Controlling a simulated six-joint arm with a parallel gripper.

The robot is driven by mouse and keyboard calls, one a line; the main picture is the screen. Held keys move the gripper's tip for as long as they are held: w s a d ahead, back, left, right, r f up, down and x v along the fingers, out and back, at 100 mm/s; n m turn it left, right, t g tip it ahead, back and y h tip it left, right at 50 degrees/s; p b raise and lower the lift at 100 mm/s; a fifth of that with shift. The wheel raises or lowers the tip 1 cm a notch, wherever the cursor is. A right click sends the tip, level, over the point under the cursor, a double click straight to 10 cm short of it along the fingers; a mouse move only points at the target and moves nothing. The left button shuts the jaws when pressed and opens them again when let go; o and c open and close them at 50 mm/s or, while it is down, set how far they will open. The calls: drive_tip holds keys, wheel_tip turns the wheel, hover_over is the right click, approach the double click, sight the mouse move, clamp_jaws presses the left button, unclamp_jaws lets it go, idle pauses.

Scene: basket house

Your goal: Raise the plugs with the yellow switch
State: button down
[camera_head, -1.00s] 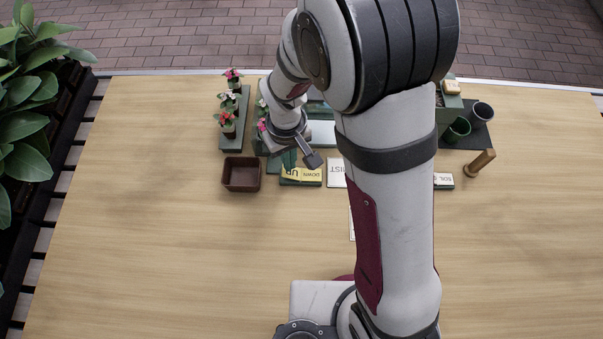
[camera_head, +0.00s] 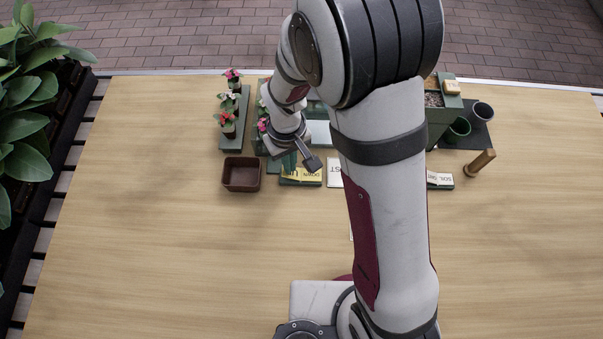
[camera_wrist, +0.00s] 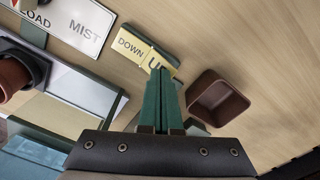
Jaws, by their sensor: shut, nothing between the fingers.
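The yellow switch (camera_head: 302,175) is a two-part plate on a green base, behind the middle of the table in the head view. In the wrist view the yellow switch (camera_wrist: 131,45) reads DOWN on one half and UP on the other, with the halves at an angle. My gripper (camera_head: 289,162) is shut and empty, its green fingers together. In the wrist view my gripper (camera_wrist: 160,80) has its tips over the UP half; I cannot tell whether they touch it. I cannot make out the plugs for certain; my arm hides part of the station behind the switch.
An empty brown square pot (camera_head: 241,175) stands left of the switch. Potted flowers (camera_head: 228,117) stand on a green rack. A white MIST sign (camera_wrist: 82,22) lies beside the switch. A wooden peg (camera_head: 481,163) and dark pots (camera_head: 481,113) are at right. The front left table is clear.

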drive_tip(key=shift+f, duration=0.7)
idle(0.3)
drive_tip(key=shift+r, duration=3.5)
drive_tip(key=s+d+r+m+y, duration=0.1)
drive_tip(key=s+d+r+m, duration=0.4)
drive_tip(key=s, duration=0.4)
drive_tip(key=s+d+r+m, duration=0.5)
drive_tip(key=s+r+m, duration=0.1)
drive_tip(key=s, duration=0.2)
drive_tip(key=shift+s+r+m+y, duration=0.25)
drive_tip(key=shift+s+m+y, duration=0.05)
drive_tip(key=shift+s+y, duration=0.1)
drive_tip(key=shift+w+d, duration=0.1)
idle(1.3)
